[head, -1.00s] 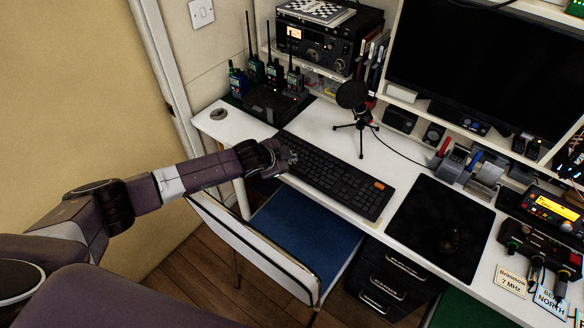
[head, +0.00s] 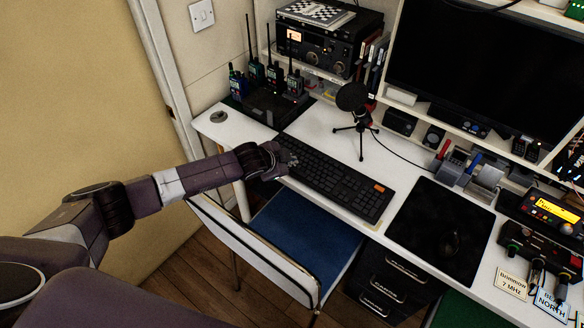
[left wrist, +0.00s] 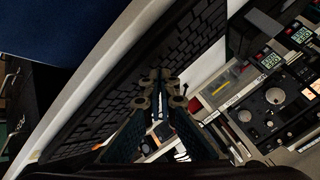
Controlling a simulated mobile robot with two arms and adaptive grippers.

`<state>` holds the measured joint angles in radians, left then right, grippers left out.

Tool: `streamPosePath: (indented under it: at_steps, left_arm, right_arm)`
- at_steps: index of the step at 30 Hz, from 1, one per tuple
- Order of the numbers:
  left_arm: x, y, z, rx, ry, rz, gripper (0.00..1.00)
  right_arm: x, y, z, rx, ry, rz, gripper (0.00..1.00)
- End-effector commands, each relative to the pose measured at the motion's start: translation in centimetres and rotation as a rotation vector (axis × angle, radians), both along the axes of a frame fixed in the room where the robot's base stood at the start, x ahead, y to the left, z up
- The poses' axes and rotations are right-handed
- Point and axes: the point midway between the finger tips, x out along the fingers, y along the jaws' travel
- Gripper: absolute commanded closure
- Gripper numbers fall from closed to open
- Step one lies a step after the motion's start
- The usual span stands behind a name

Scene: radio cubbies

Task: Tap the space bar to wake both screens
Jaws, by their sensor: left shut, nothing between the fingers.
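The black keyboard (head: 335,180) lies on the white desk; it also shows in the left wrist view (left wrist: 192,42), running diagonally. I cannot pick out its space bar for certain. My left gripper (head: 288,159) is at the keyboard's left end, by its front edge. Its fingertips are shut and empty in the left wrist view (left wrist: 161,84), over or near the keys; I cannot tell whether they touch. One large screen (head: 470,60) is dark at the top right, cut off by the frame. A second screen is not clearly in view. My right gripper is not in view.
A microphone on a tripod (head: 352,97) stands behind the keyboard. A black mouse pad (head: 425,225) with a mouse lies to its right. A blue-seated chair (head: 300,230) is in front of the desk. Handheld radios (head: 275,75) stand at the back left.

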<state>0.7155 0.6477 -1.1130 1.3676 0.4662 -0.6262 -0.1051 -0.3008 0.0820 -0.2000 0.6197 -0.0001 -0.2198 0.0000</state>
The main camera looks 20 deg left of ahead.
Motion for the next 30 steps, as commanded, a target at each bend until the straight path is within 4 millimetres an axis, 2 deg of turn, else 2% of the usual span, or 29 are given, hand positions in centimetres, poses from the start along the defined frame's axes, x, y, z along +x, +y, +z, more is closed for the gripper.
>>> streamPosePath:
  at_steps: [30]
  left_arm:
    - [-0.01, -0.01, -0.97, 0.000, 0.000, 0.000, 1.00]
  right_arm:
    - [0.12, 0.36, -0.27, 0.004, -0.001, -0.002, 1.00]
